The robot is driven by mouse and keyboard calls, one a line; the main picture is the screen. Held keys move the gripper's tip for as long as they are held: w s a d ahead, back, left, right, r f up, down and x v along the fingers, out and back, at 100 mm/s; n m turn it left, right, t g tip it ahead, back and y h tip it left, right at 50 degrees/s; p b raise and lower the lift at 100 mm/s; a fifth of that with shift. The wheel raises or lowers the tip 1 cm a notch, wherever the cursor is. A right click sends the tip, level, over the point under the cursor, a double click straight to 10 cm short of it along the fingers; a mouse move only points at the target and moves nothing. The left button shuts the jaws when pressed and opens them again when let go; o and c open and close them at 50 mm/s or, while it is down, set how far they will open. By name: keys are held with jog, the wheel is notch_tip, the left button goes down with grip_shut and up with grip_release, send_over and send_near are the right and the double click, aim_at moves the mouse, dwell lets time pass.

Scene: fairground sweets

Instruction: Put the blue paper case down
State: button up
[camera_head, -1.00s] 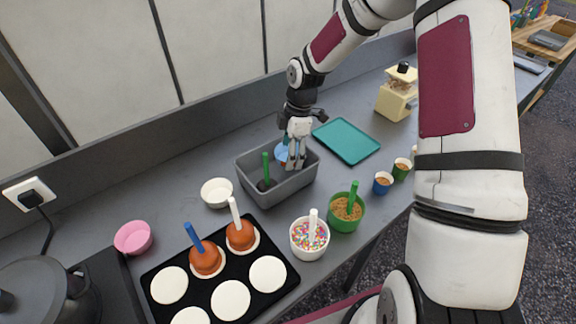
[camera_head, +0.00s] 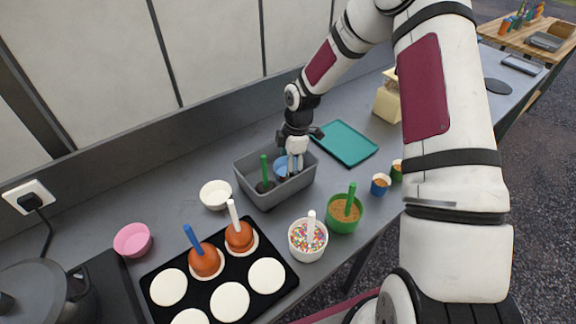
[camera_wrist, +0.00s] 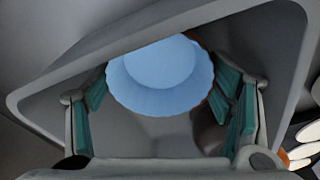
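The blue paper case (camera_head: 281,164) sits inside the grey bin (camera_head: 268,200), partly hidden behind my gripper. In the wrist view the case (camera_wrist: 160,72) is a round, pleated light-blue cup, seen between and beyond my fingertips. My gripper (camera_head: 295,170) points down into the bin. Its teal-padded fingers stand wide apart on either side of the case in the wrist view (camera_wrist: 162,100), so it is open. Whether a pad still brushes the case's rim I cannot tell.
A dark item with a green stick (camera_head: 264,168) shares the bin. A teal tray (camera_head: 345,143) lies to its right, a white case (camera_head: 215,194) to its left. In front are the sprinkles cup (camera_head: 308,245), a green cup (camera_head: 343,222) and a black tray (camera_head: 263,302) with coated apples.

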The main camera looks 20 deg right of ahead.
jog(key=shift+r, duration=0.1)
jog(key=s+d+r+m+t+h, duration=0.1)
jog(key=s+r+m, duration=0.15)
jog(key=r, duration=0.85)
jog(key=s+r+m+h, duration=0.15)
jog(key=s+r, duration=0.25)
jog(key=r, duration=0.8)
jog(key=s+a+r+m+t, duration=0.1)
jog(key=s+r+m, duration=0.4)
jog(key=s, duration=0.6)
jog(key=s+a+r+m+t, duration=0.1)
jog(key=s+r+m+t, duration=0.2)
jog(key=s+r+m, duration=0.3)
jog(key=s+m, duration=0.2)
jog(key=s, duration=0.3)
jog(key=shift+a+r+y, duration=0.25)
jog(key=shift+r+y, duration=0.05)
jog(key=shift+y, duration=0.05)
